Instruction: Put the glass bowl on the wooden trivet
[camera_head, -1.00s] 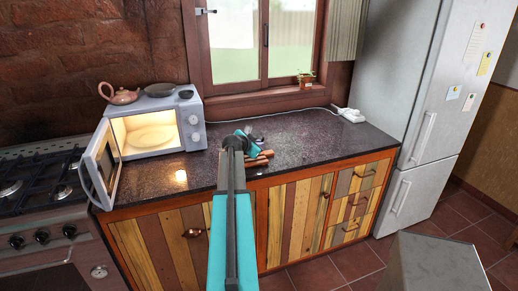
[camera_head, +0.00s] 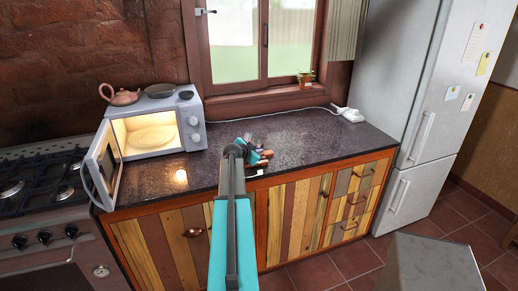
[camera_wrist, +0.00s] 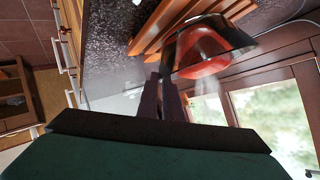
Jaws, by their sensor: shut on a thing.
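My gripper (camera_wrist: 168,84) is shut on the rim of the glass bowl (camera_wrist: 207,52), a see-through bowl with a dark edge that looks reddish in the wrist view. The wooden trivet (camera_wrist: 168,25), made of light brown slats, lies on the dark counter beside and partly behind the bowl in that view. I cannot tell whether the bowl touches it. In the head view my gripper (camera_head: 257,155) is over the front middle of the counter. My arm hides much of the bowl and trivet there.
The dark counter (camera_head: 315,140) is clear to the right. A white microwave (camera_head: 188,125) with its door open and a plate inside stands at the left, with a teapot (camera_head: 120,96) on top. The window (camera_head: 262,45) is behind the counter, and a fridge (camera_head: 408,110) stands at the right.

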